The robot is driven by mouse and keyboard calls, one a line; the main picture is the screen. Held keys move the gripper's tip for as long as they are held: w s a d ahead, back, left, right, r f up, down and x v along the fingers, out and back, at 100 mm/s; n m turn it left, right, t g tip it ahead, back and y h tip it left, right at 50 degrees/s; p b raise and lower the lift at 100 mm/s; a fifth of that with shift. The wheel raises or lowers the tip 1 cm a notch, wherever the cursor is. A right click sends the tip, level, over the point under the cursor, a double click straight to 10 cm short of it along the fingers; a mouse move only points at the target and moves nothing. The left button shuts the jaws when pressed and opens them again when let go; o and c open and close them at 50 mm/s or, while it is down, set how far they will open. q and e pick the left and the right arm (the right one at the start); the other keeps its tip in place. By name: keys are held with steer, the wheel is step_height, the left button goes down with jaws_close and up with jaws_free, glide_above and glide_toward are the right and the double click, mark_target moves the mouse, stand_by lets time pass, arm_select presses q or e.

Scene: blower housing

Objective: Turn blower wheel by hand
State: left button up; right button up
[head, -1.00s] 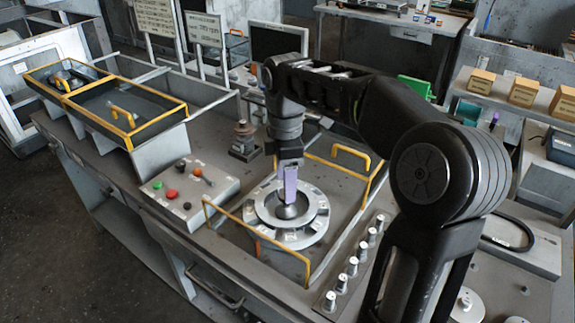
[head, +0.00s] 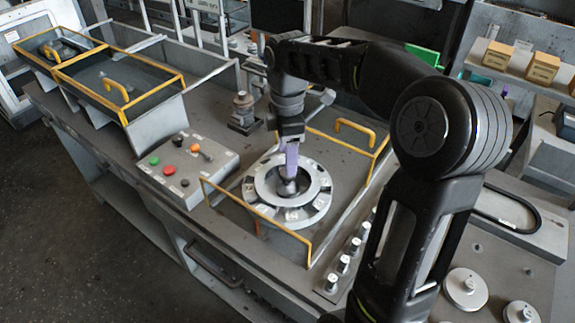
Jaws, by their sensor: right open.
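The blower wheel (head: 312,213) is a grey ring with blocks around it and a dark hub in its middle. It lies flat in a recess of the bench, between yellow handrails. My right gripper (head: 289,176) points down over the middle of the wheel, with its purple fingers at the hub. The fingers are open, but I see them nearly edge-on, and I cannot tell whether they touch the hub. My left gripper is not in view.
Yellow rails (head: 255,222) stand around the wheel at the front and back. A control box (head: 187,168) with coloured buttons is to the left. A row of small knobs (head: 343,263) lies to the right. Yellow-edged trays (head: 112,83) are at the far left.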

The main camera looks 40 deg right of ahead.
mark_target(287, 183)
steer(key=shift+f, duration=2.2)
steer(key=shift+c, duration=0.5)
jaws_close()
